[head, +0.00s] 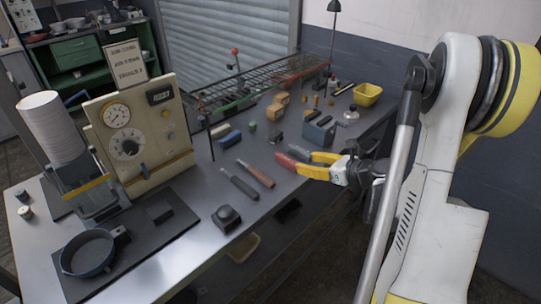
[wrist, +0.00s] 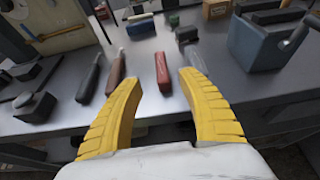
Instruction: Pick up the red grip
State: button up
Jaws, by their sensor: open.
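The red grip (wrist: 162,70) is a small red block lying on the grey metal table. In the wrist view it appears between and beyond my two yellow fingertips. In the head view the red grip (head: 286,161) shows just left of the fingers, partly hidden by them. My gripper (wrist: 160,78) is open and empty, its fingers spread either side of the red grip's line. In the head view my gripper (head: 306,164) reaches in from the right over the table. I cannot tell the exact height of the fingers above the table.
A brown-handled tool (wrist: 117,72) and a black-handled tool (wrist: 90,78) lie left of the red grip. A blue-grey box (wrist: 262,45) stands to its right. A black knob-like block (head: 226,217) sits near the front edge. A yellow bin (head: 367,95) stands farther back.

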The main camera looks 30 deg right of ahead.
aim_at(288, 159)
jog(key=b+x, duration=0.1)
jog(key=x, duration=0.3)
jog(key=shift+d+f, duration=0.2)
jog(key=b+x, duration=0.2)
jog(key=x, duration=0.4)
jog(key=shift+a, duration=0.15)
jog(key=shift+r, duration=0.1)
grip_shut()
